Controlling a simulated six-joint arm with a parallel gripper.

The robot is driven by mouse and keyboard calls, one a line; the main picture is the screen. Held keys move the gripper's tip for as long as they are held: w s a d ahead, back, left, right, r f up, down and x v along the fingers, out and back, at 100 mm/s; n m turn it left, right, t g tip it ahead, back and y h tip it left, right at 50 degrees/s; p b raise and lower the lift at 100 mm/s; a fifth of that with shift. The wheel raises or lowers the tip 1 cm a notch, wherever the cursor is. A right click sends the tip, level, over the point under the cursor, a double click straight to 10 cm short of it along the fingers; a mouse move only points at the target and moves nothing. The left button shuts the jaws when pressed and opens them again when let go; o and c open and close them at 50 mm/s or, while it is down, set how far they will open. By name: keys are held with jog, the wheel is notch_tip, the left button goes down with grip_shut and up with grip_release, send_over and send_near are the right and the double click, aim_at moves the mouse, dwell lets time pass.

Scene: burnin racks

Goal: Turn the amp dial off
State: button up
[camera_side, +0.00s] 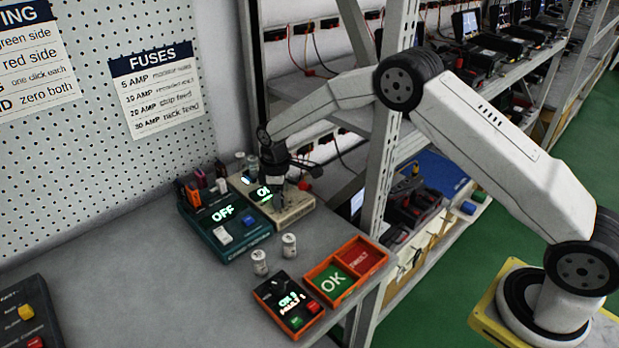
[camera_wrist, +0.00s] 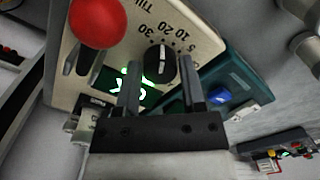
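The amp dial (camera_wrist: 160,64) is a round black knob with a white pointer line, on the beige box (camera_wrist: 200,38). Numbers 5, 10, 20 and 30 are printed around it. In the side view the beige box (camera_side: 296,212) stands at the back of the bench, and its lit green display (camera_side: 263,192) appears to read ON. My gripper (camera_wrist: 157,76) is open, with one finger on each side of the dial in the wrist view. I cannot tell whether they touch it. In the side view my gripper (camera_side: 275,178) is over the box and hides the dial.
A red ball-topped lever (camera_wrist: 97,22) stands on the beige box. A teal box (camera_side: 228,228) reading OFF sits beside it. Fuse cylinders (camera_side: 289,246), an orange OK/FAULT tray (camera_side: 333,281) and a small tester (camera_side: 289,305) lie in front. The left bench is mostly clear.

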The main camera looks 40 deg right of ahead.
grip_shut()
jog(key=shift+m, duration=0.5)
jog(key=m, duration=0.3)
jog(key=shift+m, duration=0.3)
jog(key=m, duration=0.4)
jog(key=shift+m, duration=0.3)
jog(key=m, duration=0.8)
jog(key=shift+m, duration=0.4)
